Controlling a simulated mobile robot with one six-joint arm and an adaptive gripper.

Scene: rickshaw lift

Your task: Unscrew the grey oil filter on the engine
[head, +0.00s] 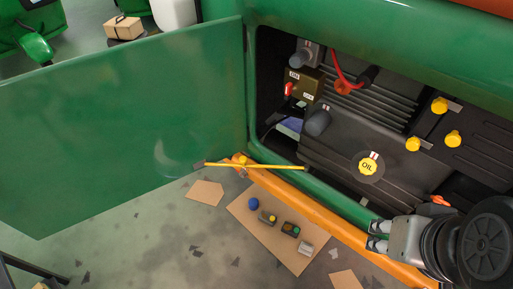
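The engine (325,152) sits in the open bay of the green vehicle. A dark grey rounded cylinder (317,122) sticks out of its left side and looks like the oil filter. A smaller grey cylinder (302,57) is mounted higher up, near the top left of the bay; I cannot tell for certain which is the filter. My gripper (377,235) is at the lower right, in front of the orange frame bar. Its two fingertips are apart, with nothing seen between them. It is well away from both cylinders.
A yellow OIL cap (368,167) and several yellow caps sit on the engine. A box with a red switch (289,90) is left of it. The green door (130,120) hangs open at left. A yellow dipstick (265,165) crosses the orange bar (310,208). Cardboard (250,220) holds small parts.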

